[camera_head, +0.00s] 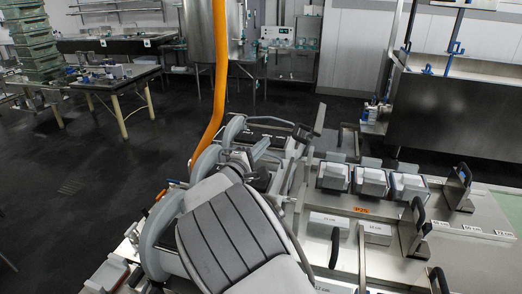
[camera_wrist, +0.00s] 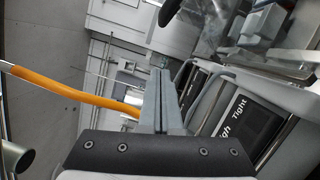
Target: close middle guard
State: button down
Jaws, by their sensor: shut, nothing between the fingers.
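My gripper (camera_wrist: 160,75) shows in the wrist view, its two grey fingers together and empty. In the head view my own arm covers the middle of the press, and the fingers cannot be made out. The press bench (camera_head: 388,258) is bright metal. Upright metal plates with black handles stand on its right side, one at the right (camera_head: 460,190) and one nearer the middle (camera_head: 410,237). I cannot tell which part is the middle guard. In the wrist view, a black panel marked "Tight" (camera_wrist: 258,122) in a grey frame lies right of the fingers, apparently apart from them.
White-and-grey blocks (camera_head: 372,181) sit in a row on the bench. An orange hose (camera_head: 219,70) hangs close to my arm and crosses the left of the wrist view (camera_wrist: 75,94). A large metal vat (camera_head: 447,110) stands at the back right. Dark floor is open at left.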

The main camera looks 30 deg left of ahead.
jog(key=w+d+r, duration=0.1)
jog(key=w+d, duration=0.2)
jog(key=w, duration=0.3)
jog(key=shift+d+b, duration=0.2)
jog(key=shift+b, duration=0.25)
jog(key=shift+w+r, duration=0.1)
jog(key=shift+r, duration=0.05)
